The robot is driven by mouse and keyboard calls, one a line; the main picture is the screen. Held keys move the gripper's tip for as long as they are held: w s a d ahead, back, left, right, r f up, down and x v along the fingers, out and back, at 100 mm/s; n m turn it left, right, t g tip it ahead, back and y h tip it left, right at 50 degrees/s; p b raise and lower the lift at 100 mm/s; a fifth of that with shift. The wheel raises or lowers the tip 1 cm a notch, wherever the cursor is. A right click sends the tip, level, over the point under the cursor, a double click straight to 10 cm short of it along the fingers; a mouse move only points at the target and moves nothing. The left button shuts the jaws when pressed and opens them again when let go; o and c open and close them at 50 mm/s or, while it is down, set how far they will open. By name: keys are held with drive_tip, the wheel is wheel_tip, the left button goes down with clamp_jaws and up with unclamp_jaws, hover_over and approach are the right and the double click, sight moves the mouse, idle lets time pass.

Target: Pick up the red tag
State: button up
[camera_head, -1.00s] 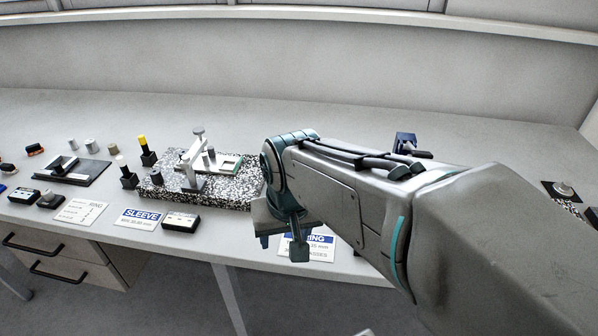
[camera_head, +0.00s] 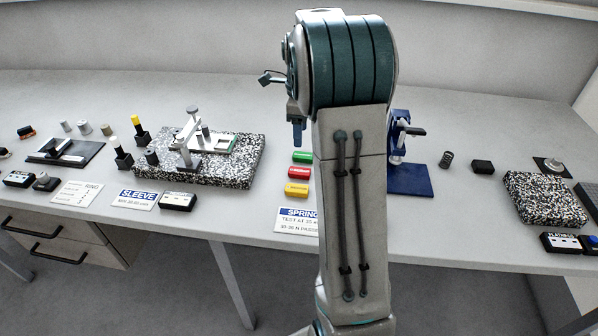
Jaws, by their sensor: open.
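The red tag (camera_head: 299,172) lies on the grey bench, between a green tag (camera_head: 303,157) behind it and a yellow tag (camera_head: 297,188) in front. My gripper (camera_head: 297,132) is above the bench, behind the tags in the picture and apart from the red tag. It is open and holds nothing that I can see. My arm hides much of the gripper, and only one finger shows clearly.
A SPRING card (camera_head: 297,219) lies in front of the tags. A speckled block (camera_head: 235,165) with a clamp fixture stands left. A blue stand (camera_head: 410,182) stands close right of my arm. A second speckled block (camera_head: 543,201) is far right.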

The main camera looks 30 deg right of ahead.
sight(300, 171)
wheel_tip(300, 171, down, 13)
drive_tip(key=shift+f+p, duration=0.15)
drive_tip(key=shift+p, duration=0.5)
drive_tip(key=c, duration=1.1)
